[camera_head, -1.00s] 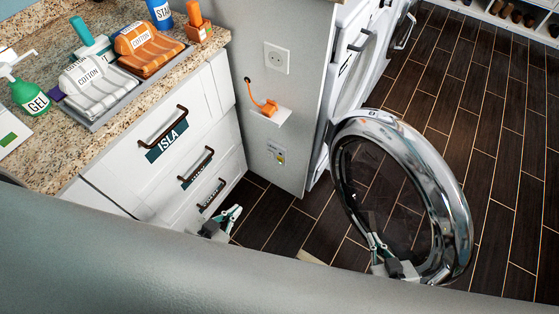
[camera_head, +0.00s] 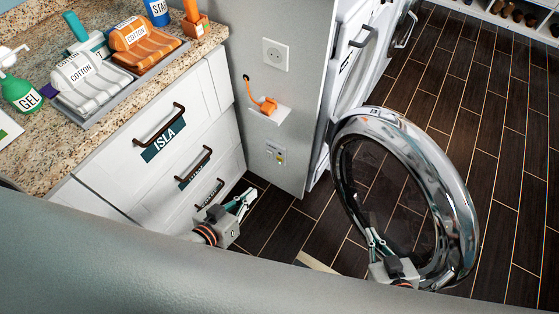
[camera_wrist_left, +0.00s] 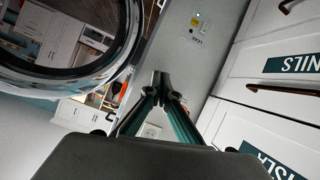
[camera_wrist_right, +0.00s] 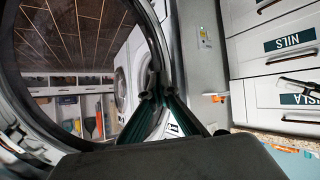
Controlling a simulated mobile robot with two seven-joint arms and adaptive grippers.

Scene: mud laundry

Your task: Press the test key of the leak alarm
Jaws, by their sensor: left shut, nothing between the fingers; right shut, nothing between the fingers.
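The leak alarm is a small pale panel (camera_head: 275,154) low on the grey side wall, with small yellow and green marks. My right gripper (camera_head: 370,233) is shut and empty, in front of the round door's glass in the head view.
An open round chrome door (camera_head: 455,205) stands right of the panel. White drawers (camera_head: 190,135) with dark handles are on the left. An orange plug (camera_head: 266,105) sits on a small white ledge above the panel.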

